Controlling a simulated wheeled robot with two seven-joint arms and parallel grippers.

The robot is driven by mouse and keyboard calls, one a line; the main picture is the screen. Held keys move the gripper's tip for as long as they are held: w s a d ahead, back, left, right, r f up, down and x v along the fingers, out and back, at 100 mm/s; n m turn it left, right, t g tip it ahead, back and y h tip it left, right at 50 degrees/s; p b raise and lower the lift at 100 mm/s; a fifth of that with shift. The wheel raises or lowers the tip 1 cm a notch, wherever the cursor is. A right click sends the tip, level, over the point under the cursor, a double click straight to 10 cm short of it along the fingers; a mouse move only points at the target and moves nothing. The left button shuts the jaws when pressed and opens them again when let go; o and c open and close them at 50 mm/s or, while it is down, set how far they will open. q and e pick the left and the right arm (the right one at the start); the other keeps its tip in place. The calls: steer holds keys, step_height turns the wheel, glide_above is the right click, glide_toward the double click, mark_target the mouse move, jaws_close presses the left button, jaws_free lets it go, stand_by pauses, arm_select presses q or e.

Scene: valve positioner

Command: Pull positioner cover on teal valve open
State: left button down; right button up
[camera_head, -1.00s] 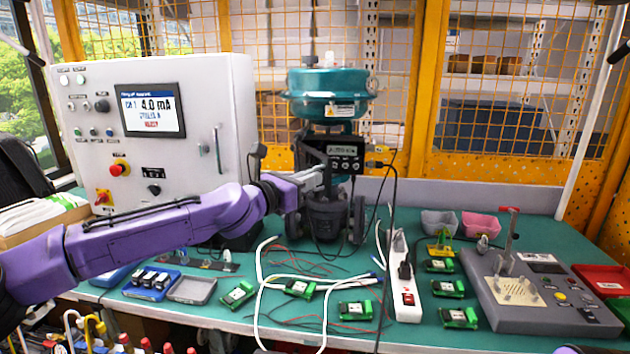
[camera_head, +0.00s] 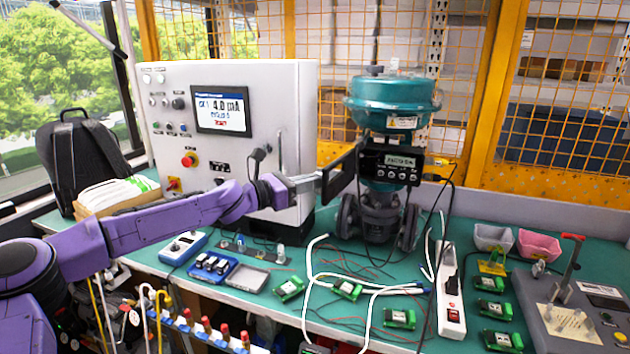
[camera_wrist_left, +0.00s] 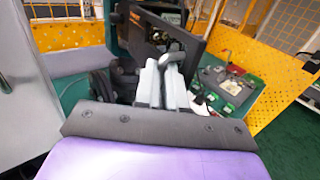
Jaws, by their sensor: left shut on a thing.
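The teal valve (camera_head: 392,102) stands upright on the green bench, with a black positioner (camera_head: 391,167) on its body. The positioner's small display and a row of buttons face me. Its black cover (camera_head: 341,174) stands swung out to the left of the positioner. My left gripper (camera_head: 316,181) is shut on the cover's edge. In the left wrist view the gripper fingers (camera_wrist_left: 165,80) reach up against the dark cover (camera_wrist_left: 188,35). The exact grip on the cover is partly hidden there. My right gripper is not in view.
A white control cabinet (camera_head: 235,137) with a screen stands left of the valve, close behind my left arm. Cables, green circuit boards (camera_head: 399,318) and a white power strip (camera_head: 450,292) lie in front. A grey test fixture (camera_head: 590,320) is at the right.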

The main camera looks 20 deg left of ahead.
arm_select(q)
steer(key=shift+w+a+r, duration=0.1)
steer(key=shift+a+r, duration=0.05)
steer(key=shift+r, duration=0.3)
steer(key=c, duration=1.3)
jaws_free()
steer(key=shift+w, duration=0.15)
steer(key=shift+o, duration=0.4)
steer(key=shift+w+d+f, duration=0.25)
steer(key=shift+w+d, duration=0.05)
steer(key=shift+s+a+f, duration=0.1)
steer(key=shift+a, duration=0.05)
steer(key=p+v, duration=0.2)
steer(key=v, duration=0.8)
steer(key=shift+s, duration=0.15)
steer(key=shift+a, duration=0.15)
